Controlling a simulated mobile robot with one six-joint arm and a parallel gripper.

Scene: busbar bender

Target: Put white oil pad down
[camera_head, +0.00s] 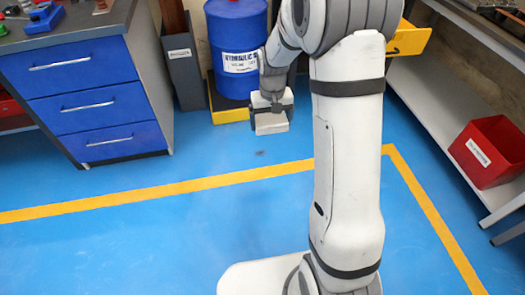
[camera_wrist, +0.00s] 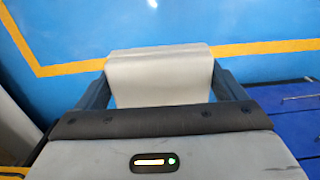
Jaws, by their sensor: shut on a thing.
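The white oil pad (camera_wrist: 158,80) is a pale, thick block between the two dark fingers of my gripper (camera_wrist: 160,72) in the wrist view. My gripper is shut on it, with one finger at each side. In the head view my gripper (camera_head: 270,106) hangs at the end of my arm, and the pad (camera_head: 271,124) shows below it. The pad appears held in the air over the blue floor. A small dark spot (camera_head: 260,153) shows on the floor just below it in the picture.
A blue drum (camera_head: 238,35) stands behind my gripper on a yellow-edged base. A blue drawer cabinet (camera_head: 90,95) is at left, with a grey bin (camera_head: 183,70) beside it. A red bin (camera_head: 490,150) sits on the right shelf. Floor around the yellow line (camera_head: 200,184) is clear.

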